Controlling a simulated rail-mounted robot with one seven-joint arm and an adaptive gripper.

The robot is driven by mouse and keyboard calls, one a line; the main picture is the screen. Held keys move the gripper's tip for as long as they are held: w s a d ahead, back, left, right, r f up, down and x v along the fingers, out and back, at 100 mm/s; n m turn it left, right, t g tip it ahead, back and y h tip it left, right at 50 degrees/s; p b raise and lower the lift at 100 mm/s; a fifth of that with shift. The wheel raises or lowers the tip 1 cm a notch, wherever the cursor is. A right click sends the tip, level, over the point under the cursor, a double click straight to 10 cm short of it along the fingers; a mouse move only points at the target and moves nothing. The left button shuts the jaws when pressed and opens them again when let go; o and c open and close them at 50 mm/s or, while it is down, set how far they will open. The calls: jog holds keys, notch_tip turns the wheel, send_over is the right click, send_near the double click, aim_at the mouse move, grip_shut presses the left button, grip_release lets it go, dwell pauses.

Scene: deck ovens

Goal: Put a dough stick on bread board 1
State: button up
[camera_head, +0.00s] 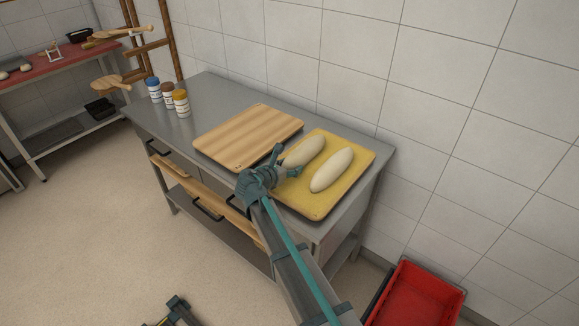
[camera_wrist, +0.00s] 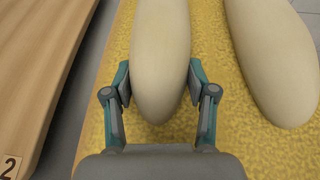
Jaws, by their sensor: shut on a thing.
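My gripper (camera_head: 286,161) is shut on the left of two pale dough sticks (camera_head: 305,150). In the wrist view its two fingers (camera_wrist: 159,90) press on either side of that stick (camera_wrist: 160,45), near its rounded near end. The stick is over the yellow dusted tray (camera_head: 360,156); I cannot tell whether it still touches it. The other dough stick (camera_head: 332,170) lies on the tray to the right, apart from the gripper. A flat, empty wooden board (camera_head: 248,135) lies left of the tray. Its corner in the wrist view bears the number 2 (camera_wrist: 10,167).
Three small jars (camera_head: 168,95) stand at the left end of the steel table (camera_head: 205,84). A tiled wall is behind. A red crate (camera_head: 418,295) is on the floor at the right. A red-topped table (camera_head: 40,65) is at the far left.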

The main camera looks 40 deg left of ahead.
jog(key=o, duration=1.3)
jog(key=shift+f, duration=0.15)
jog(key=shift+c, duration=0.2)
jog(key=b+v, duration=0.2)
jog(key=v, duration=1)
jog(key=shift+r, duration=0.2)
